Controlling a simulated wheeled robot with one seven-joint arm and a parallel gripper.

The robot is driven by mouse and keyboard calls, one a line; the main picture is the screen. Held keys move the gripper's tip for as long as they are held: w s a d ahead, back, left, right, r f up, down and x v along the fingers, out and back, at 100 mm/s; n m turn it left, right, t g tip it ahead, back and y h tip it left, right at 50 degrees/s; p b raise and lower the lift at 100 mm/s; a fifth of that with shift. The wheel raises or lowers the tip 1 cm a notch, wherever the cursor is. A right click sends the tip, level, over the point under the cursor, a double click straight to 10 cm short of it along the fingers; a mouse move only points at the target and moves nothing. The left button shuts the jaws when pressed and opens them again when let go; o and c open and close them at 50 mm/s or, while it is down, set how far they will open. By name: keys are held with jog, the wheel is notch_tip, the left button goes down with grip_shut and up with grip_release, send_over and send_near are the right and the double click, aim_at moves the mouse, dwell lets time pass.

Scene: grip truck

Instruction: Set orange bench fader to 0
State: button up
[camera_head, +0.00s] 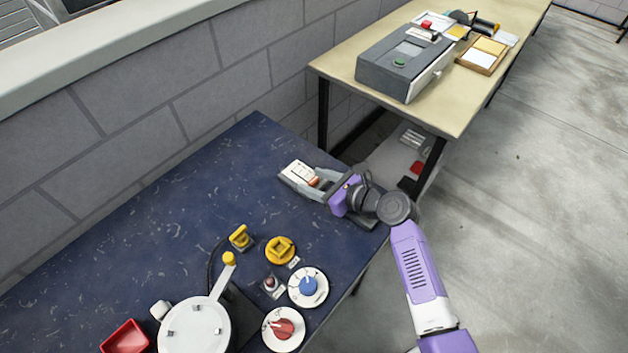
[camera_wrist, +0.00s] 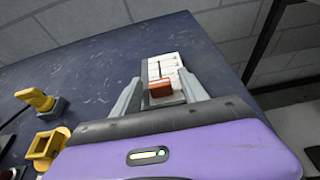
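The orange fader knob (camera_wrist: 159,88) sits on a white fader plate (camera_wrist: 163,65) with dark scale marks and a slot, in the wrist view. The knob is at the plate's near end, closest to my gripper. In the head view the plate (camera_head: 297,172) lies on the blue bench near its far right edge, with the knob (camera_head: 313,181) partly visible. My gripper (camera_wrist: 159,79) is open. Its two grey fingers stand on either side of the knob, with visible gaps. I cannot read the scale numbers or tell the height of the fingertips exactly.
The blue bench (camera_head: 180,210) also holds a yellow switch (camera_head: 240,237), a yellow knob (camera_head: 280,249), a blue dial (camera_head: 308,286), a red dial (camera_head: 284,327) and a red tray (camera_head: 125,338). A beige table (camera_head: 345,68) stands behind. The bench's middle is clear.

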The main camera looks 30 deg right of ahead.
jog(key=v, duration=0.8)
jog(key=shift+w, duration=0.1)
dwell(0.5)
